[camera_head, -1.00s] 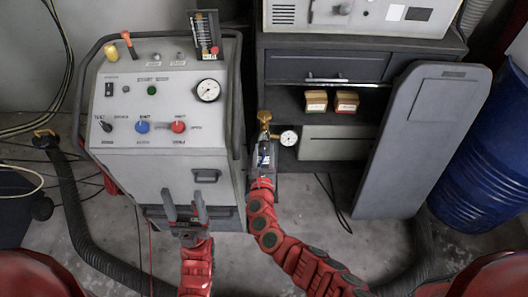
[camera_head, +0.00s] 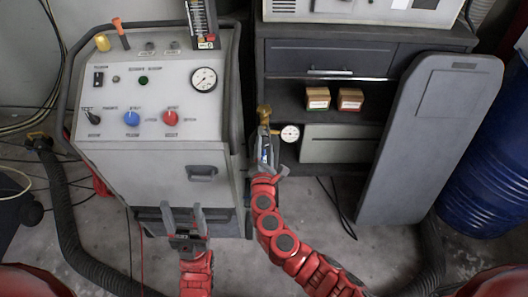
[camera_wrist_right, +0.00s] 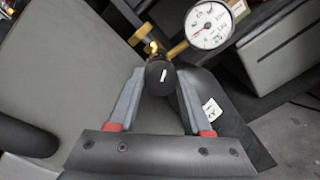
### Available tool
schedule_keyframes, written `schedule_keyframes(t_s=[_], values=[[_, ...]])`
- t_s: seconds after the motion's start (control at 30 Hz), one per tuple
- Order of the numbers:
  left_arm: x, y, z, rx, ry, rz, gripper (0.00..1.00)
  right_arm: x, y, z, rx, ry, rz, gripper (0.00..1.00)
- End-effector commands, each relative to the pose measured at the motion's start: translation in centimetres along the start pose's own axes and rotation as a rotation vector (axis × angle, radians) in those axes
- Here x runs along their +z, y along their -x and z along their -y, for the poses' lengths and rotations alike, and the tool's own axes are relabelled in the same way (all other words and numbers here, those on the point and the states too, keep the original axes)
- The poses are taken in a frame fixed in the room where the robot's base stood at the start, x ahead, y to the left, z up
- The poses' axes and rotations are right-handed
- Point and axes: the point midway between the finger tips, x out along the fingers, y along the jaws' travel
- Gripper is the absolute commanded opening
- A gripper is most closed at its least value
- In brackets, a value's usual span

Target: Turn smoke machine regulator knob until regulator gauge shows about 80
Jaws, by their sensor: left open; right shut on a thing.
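The regulator gauge (camera_head: 290,133) is a small white dial right of the brass regulator fitting (camera_head: 264,113) in the head view. It also shows at the top of the right wrist view (camera_wrist_right: 209,25), its numbers too small to read surely. The black regulator knob (camera_wrist_right: 160,75) has a white mark on its face. My right gripper (camera_wrist_right: 158,88) is shut on the knob, one finger on each side. In the head view my right gripper (camera_head: 267,150) hides most of the knob. My left gripper (camera_head: 183,218) is open and empty, in front of the smoke machine's (camera_head: 160,170) lower front.
The machine's panel has a larger gauge (camera_head: 203,79), a blue knob (camera_head: 132,118) and a red knob (camera_head: 170,117). A grey cabinet (camera_head: 330,50) with two small boxes stands right of the regulator. A grey panel (camera_head: 425,140) leans beside a blue barrel (camera_head: 490,185).

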Motion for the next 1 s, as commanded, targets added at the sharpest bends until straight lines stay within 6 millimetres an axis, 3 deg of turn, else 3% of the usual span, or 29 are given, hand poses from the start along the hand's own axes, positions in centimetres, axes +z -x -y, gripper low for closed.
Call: schedule_keyframes(t_s=[0.03,1.0], values=[[0.2,1.0,-0.1,0.0,0.0,0.0,0.63,-0.2,-0.1,0.4,0.001,-0.047,0.002,0.0],[1.7,10.2,-0.5,0.0,0.0,0.0,0.63,-0.2,0.0,0.6,0.009,-0.968,-0.034,0.0]])
